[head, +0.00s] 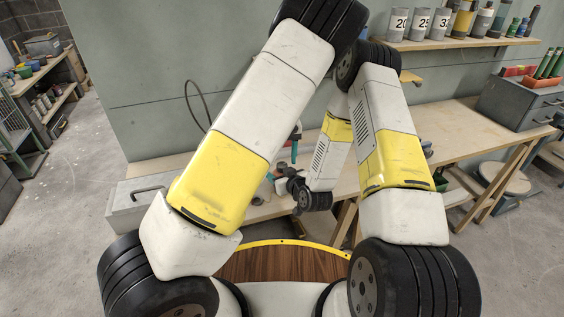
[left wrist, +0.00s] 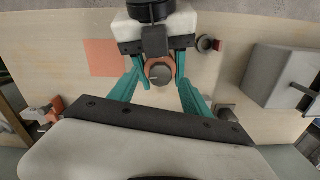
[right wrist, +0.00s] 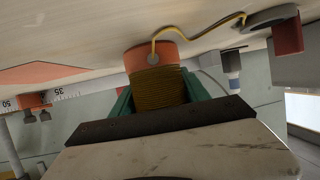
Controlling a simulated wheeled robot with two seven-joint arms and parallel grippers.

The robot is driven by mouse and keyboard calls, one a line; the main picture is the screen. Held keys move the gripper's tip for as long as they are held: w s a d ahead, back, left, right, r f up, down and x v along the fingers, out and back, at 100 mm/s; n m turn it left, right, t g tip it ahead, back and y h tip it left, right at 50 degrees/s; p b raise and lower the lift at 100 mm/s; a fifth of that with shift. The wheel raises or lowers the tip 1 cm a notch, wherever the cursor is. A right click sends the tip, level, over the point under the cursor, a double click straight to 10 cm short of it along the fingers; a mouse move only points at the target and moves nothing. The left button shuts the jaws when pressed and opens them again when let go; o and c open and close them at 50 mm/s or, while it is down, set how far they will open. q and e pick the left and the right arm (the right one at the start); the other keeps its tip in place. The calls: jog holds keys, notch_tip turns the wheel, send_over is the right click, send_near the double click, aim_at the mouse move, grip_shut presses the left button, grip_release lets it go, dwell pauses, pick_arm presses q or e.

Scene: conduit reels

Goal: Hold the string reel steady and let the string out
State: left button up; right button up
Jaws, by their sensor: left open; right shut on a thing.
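The string reel (right wrist: 158,90), wound with yellow-brown string, has an orange flange (right wrist: 150,55). My right gripper (right wrist: 160,100) is shut on it, with a teal finger on each side. The string (right wrist: 205,35) runs from the reel across to a grey disc (right wrist: 270,17). In the left wrist view the reel (left wrist: 160,70) shows end-on, an orange ring around a dark core. My left gripper (left wrist: 160,82) is open, its teal fingers spread on either side of the reel; contact cannot be told. In the head view my arms hide the reel.
A flat orange square (left wrist: 102,57) lies on the pale workbench (head: 455,125) beside the reel. A red block (right wrist: 287,37) is by the disc. A grey box (left wrist: 282,77) stands on the bench. A shelf (head: 460,43) with numbered cylinders hangs on the wall.

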pick_arm(q)
jog(key=shift+f, duration=0.95)
jog(key=shift+c, duration=0.3)
grip_shut()
jog(key=shift+n, duration=0.4)
jog(key=n, duration=1.1)
jog(key=shift+n, duration=0.3)
